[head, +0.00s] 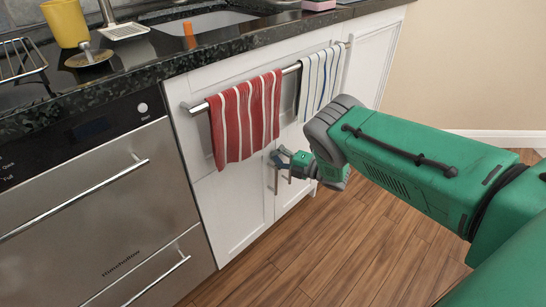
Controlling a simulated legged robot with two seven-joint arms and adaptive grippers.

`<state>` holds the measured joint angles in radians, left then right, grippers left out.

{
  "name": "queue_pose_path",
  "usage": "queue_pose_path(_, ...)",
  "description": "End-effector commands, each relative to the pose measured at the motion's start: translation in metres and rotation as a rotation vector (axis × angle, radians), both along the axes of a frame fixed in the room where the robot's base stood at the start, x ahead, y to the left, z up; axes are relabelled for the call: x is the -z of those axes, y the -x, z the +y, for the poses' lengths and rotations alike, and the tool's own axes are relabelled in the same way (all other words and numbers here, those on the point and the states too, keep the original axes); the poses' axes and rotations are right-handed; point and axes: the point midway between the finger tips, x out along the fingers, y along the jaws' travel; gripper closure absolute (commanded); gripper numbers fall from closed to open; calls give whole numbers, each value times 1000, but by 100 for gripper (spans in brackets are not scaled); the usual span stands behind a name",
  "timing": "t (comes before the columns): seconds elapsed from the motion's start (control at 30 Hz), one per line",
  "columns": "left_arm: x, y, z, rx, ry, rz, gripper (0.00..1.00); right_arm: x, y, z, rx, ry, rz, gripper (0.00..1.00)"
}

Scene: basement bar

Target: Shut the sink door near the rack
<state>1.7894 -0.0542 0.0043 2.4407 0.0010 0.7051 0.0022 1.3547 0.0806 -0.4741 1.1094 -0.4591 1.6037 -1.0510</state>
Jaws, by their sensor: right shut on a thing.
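The white sink cabinet stands below the counter, with a left door (232,205) and a right door (292,192) side by side. A thin metal handle (276,181) shows near the line where they meet. My right gripper (280,161) is shut at this handle, in front of the doors. Its fingers are small here, and my wrist hides part of the right door. I cannot tell for sure whether either door stands slightly ajar. A wire rack (20,62) sits on the counter at the far left. My left gripper is not in view.
A towel bar (291,70) with a red striped towel (245,117) and a white striped towel (320,80) hangs above the doors. A steel dishwasher (95,200) is on the left. The wood floor (370,255) is clear.

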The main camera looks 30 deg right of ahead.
Motion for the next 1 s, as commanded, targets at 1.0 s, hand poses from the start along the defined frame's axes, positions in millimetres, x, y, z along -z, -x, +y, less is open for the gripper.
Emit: queue_pose_path(1.0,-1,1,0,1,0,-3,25,0,101,-60,-3,-1,-2,100)
